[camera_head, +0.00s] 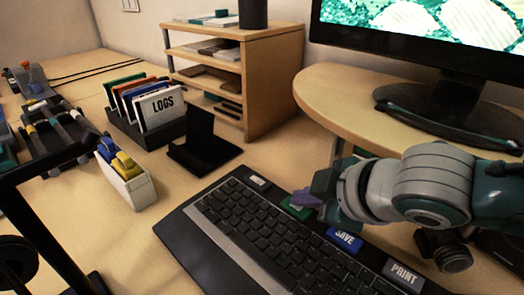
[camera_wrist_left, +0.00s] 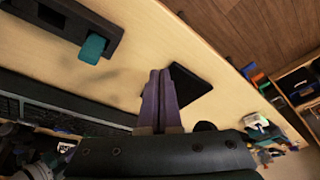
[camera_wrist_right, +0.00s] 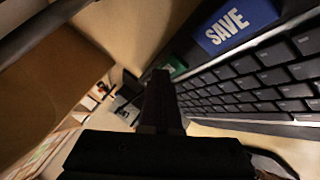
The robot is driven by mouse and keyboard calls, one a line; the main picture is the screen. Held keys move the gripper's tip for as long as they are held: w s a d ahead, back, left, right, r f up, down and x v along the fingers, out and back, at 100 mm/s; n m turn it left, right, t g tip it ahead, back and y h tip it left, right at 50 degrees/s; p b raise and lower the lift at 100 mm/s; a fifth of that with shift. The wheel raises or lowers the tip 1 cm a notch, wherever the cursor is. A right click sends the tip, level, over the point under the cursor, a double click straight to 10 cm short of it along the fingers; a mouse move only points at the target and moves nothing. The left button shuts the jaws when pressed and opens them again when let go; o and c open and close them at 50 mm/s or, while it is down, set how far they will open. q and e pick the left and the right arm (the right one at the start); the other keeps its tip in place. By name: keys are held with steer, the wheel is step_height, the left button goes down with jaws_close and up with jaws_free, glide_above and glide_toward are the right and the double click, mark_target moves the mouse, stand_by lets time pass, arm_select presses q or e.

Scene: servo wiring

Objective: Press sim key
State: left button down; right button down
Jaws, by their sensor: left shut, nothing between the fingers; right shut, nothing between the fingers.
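The black keyboard (camera_head: 270,225) lies on the desk with a row of large keys along its far edge. My left gripper (camera_wrist_left: 160,76) is shut and empty above the desk.
The grey PRINT key (camera_head: 403,273) is at the keyboard's near right end. A monitor (camera_head: 445,105) stands on a raised wooden shelf (camera_head: 330,85) behind. A black stand (camera_head: 203,145), a LOGS file holder (camera_head: 150,125) and a white box (camera_head: 128,180) stand left of the keyboard.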

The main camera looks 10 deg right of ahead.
mark_target(302, 211)
steer(key=shift+r+p, duration=0.7)
steer(key=shift+p, duration=0.05)
step_height(302, 211, up, 5)
steer(key=p, duration=0.5)
steer(key=shift+s, duration=0.1)
stand_by(0.3)
